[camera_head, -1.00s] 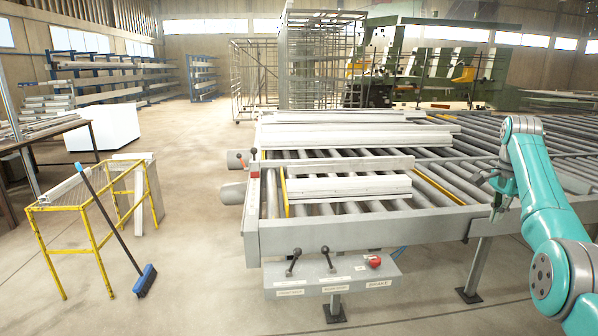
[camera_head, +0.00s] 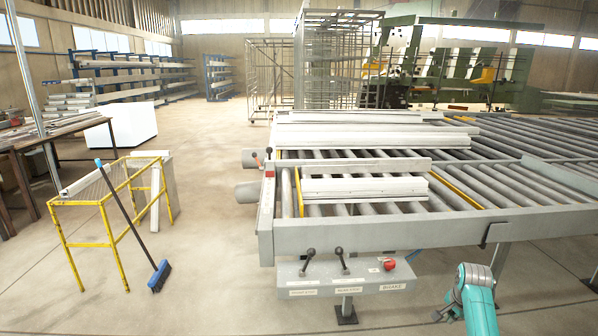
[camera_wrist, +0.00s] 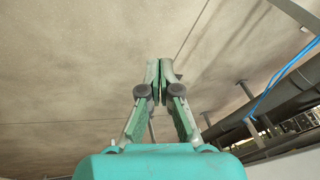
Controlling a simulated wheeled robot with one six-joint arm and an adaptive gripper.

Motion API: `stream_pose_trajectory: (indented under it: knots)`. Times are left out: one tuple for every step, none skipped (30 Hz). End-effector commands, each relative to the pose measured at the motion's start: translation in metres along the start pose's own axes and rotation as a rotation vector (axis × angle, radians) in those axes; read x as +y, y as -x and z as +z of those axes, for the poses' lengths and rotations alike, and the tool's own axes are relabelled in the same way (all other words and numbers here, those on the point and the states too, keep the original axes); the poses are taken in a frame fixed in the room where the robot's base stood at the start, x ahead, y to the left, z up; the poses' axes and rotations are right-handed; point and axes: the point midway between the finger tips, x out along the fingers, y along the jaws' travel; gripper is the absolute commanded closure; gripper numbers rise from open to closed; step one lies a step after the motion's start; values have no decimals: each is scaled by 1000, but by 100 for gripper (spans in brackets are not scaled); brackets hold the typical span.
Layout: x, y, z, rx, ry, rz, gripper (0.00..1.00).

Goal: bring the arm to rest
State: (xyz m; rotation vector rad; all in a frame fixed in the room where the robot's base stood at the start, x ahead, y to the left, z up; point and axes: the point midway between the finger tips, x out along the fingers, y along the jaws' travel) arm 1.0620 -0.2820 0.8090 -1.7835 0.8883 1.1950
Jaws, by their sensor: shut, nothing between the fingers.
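My gripper (camera_wrist: 159,72) shows in the wrist view with its two fingers together and nothing between them. Bare concrete floor lies beyond the fingertips. In the head view my teal arm (camera_head: 476,300) is low at the bottom right, in front of the roller bench (camera_head: 400,234). A small grey part shows beside it at the bottom edge, too small to tell its state there. The arm appears apart from the bench in the head view.
White profiles (camera_head: 365,188) lie on the rollers. A control box (camera_head: 335,277) with two levers and a red knob (camera_head: 389,264) hangs at the bench front. A yellow stand (camera_head: 78,203) and a blue broom (camera_head: 159,276) stand left. Floor between is clear.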

Motion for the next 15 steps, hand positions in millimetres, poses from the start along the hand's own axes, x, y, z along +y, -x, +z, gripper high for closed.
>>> stream_pose_trajectory:
  knots:
    - [8, -18, 18, 7, 22, -11, 100]
    - [12, -26, 26, 14, 35, -20, 100]
    - [17, -36, 38, 24, 53, -32, 100]
    - [21, -44, 47, 31, 67, -41, 100]
    - [25, -51, 55, 39, 80, -51, 100]
    - [31, -60, 67, 49, 97, -62, 100]
    - [36, -67, 76, 57, 111, -71, 100]
    - [40, -73, 84, 65, 123, -81, 100]
    - [47, -80, 97, 75, 142, -92, 100]
    - [52, -86, 106, 82, 155, -101, 100]
    - [56, -91, 115, 91, 168, -110, 100]
    - [64, -97, 127, 101, 185, -122, 100]
    - [69, -101, 136, 109, 198, -130, 100]
    - [75, -105, 145, 117, 211, -139, 100]
    - [82, -109, 157, 128, 229, -150, 100]
